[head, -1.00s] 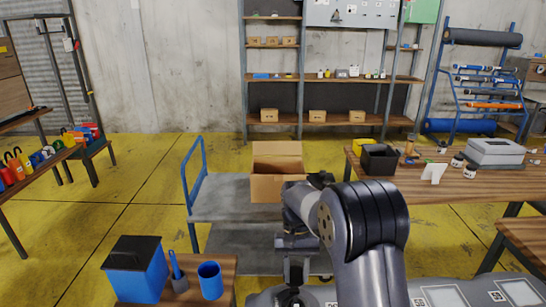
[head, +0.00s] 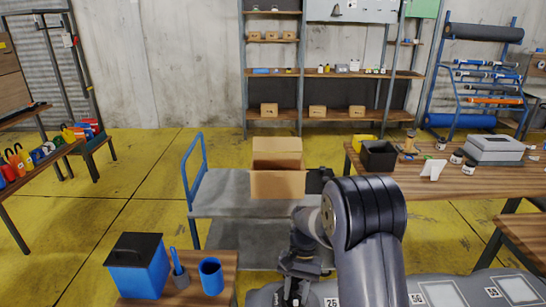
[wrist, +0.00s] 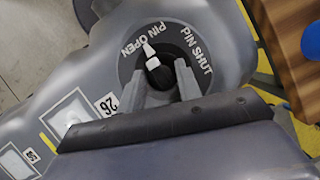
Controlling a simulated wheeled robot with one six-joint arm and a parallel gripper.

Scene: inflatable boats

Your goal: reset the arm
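My arm reaches forward and down in the head view, and my gripper (head: 292,290) is at the bottom edge, over a grey inflatable boat tube (head: 262,296). In the wrist view my gripper (wrist: 163,86) has its two grey fingers apart, with a black valve pin with a white tip (wrist: 153,66) showing between them. The pin sits in a dark round valve recess marked "PIN OPEN" and "PIN SHUT". The fingers look open around the pin; I cannot tell whether they touch it.
A cart (head: 222,190) carrying an open cardboard box (head: 277,184) stands ahead. A small table (head: 222,262) with a blue bin (head: 138,275) and blue cup (head: 211,277) is at lower left. A workbench (head: 490,185) stands right.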

